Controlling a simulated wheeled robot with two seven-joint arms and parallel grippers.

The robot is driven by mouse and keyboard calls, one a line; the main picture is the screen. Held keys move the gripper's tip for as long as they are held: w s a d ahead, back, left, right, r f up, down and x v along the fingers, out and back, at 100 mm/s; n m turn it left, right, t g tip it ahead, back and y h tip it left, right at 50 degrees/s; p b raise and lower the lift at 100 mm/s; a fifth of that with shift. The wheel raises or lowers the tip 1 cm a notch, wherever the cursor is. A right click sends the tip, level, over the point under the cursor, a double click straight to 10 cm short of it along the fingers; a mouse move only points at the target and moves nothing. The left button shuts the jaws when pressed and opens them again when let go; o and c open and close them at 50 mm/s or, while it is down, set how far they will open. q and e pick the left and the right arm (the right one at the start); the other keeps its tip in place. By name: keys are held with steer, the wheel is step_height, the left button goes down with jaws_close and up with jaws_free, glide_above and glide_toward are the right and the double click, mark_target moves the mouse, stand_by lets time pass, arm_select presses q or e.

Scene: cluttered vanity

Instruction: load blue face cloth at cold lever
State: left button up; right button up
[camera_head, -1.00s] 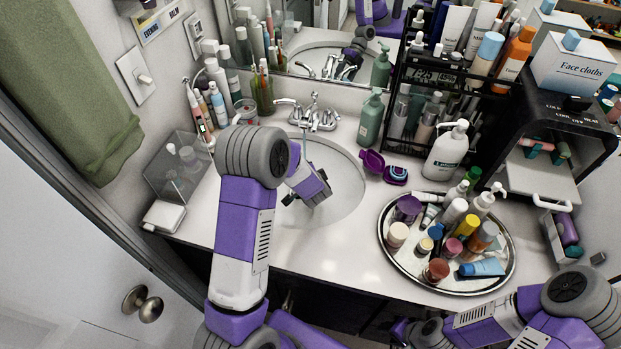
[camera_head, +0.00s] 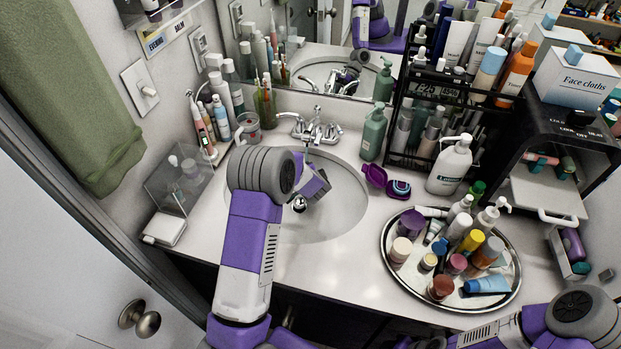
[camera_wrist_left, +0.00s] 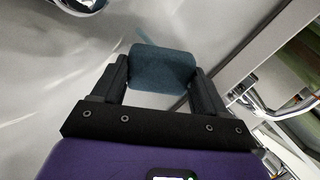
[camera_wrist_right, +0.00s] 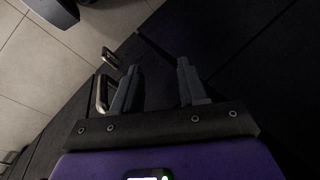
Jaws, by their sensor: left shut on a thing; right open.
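My left gripper (camera_head: 320,187) is over the sink basin (camera_head: 345,212), in front of the faucet. In the left wrist view, the left gripper (camera_wrist_left: 160,85) is shut on a blue face cloth (camera_wrist_left: 162,68), a small teal-blue folded pad between its fingers. The cloth is hidden in the head view. The chrome faucet (camera_head: 312,131) has a lever on each side; no mark shows which is cold. Part of the faucet shows in the left wrist view (camera_wrist_left: 268,108), apart from the cloth. My right gripper (camera_wrist_right: 158,85) is open and empty, low by dark panels.
A green pump bottle (camera_head: 373,133) stands right of the faucet, with a purple open case (camera_head: 374,174) near it. A glass with toothbrushes (camera_head: 265,105) stands to the left. A crowded round tray (camera_head: 402,280) fills the counter's right front. The left front counter is mostly bare.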

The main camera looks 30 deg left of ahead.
stand_by(0.3)
arm_select(q)
steer(key=s+d+b, duration=0.1)
steer(key=s+b, duration=0.1)
steer(key=shift+s+d+f+b, duration=0.1)
steer(key=shift+s+d+b, duration=0.1)
steer(key=shift+d+b, duration=0.15)
steer(key=shift+s+d+b, duration=0.7)
steer(key=shift+s+b, duration=0.15)
steer(key=shift+s, duration=0.2)
steer(key=shift+s+d+b, duration=0.65)
steer(key=shift+s+b, duration=0.15)
steer(key=shift+s, duration=0.3)
steer(key=v, duration=0.6)
steer(key=shift+s+d, duration=0.15)
